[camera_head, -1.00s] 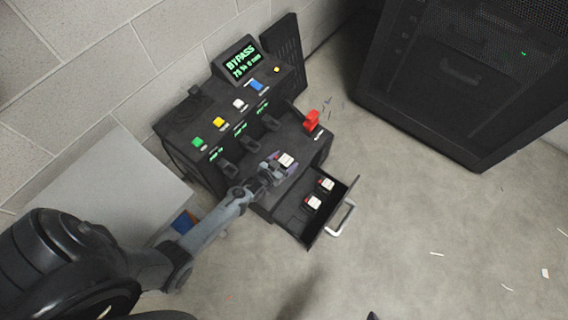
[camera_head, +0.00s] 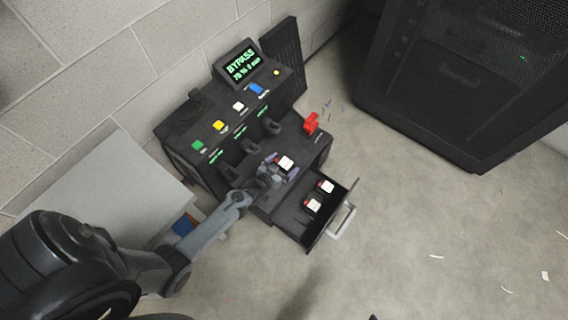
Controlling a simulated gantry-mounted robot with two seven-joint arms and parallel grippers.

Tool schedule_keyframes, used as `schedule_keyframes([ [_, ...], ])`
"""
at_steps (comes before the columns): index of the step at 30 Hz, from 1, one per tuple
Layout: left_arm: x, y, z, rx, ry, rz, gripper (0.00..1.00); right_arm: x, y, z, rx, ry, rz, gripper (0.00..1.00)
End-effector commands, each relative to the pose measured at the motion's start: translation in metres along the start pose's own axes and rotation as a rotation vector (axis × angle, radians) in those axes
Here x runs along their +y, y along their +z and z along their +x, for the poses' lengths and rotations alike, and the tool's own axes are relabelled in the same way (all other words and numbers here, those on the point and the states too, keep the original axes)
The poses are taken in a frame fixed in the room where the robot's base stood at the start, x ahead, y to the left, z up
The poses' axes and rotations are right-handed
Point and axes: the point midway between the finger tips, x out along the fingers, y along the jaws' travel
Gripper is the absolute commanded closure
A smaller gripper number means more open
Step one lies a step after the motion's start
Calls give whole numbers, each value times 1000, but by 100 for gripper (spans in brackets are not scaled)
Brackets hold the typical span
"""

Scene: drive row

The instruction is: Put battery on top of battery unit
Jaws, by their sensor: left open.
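The black battery unit (camera_head: 180,128) stands against the wall, with a lit screen (camera_head: 241,66) reading BYPASS and coloured buttons on its sloped top. A battery (camera_head: 285,163) with a white label and red edge rests on the unit's lower front surface. My left gripper (camera_head: 281,166) is open, with its purple-tipped fingers around or beside this battery; whether they touch it I cannot tell. Two more batteries, one nearer the back (camera_head: 326,186) and one nearer the front (camera_head: 313,205), lie in the open drawer (camera_head: 292,222). My right gripper is not in view.
A red switch (camera_head: 311,122) stands at the unit's right end. The drawer's pale handle (camera_head: 342,220) sticks out over the floor. A grey box (camera_head: 125,190) stands at left, and a dark rack (camera_head: 450,80) at upper right. The floor at right is mostly clear, with small scraps.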

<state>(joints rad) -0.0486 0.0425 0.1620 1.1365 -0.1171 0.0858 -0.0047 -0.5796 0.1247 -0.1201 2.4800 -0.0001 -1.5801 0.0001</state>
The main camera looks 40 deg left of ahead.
Motion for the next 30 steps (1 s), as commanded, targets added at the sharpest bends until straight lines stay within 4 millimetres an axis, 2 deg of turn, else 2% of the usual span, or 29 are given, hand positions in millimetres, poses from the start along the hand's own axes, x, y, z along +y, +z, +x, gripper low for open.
schedule_keyframes([
  [9, 0, -5, -58, -3, 0, 0, 0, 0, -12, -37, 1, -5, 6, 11],
  [15, 0, -4, -90, -2, 0, -1, 0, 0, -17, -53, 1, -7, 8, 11],
  [23, 2, -5, -112, -14, 3, 5, 0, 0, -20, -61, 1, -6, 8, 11],
  [26, 6, -12, -114, -54, 12, 20, 0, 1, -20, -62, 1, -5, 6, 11],
  [30, 20, -34, -123, -168, 32, 57, 0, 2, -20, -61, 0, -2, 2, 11],
])
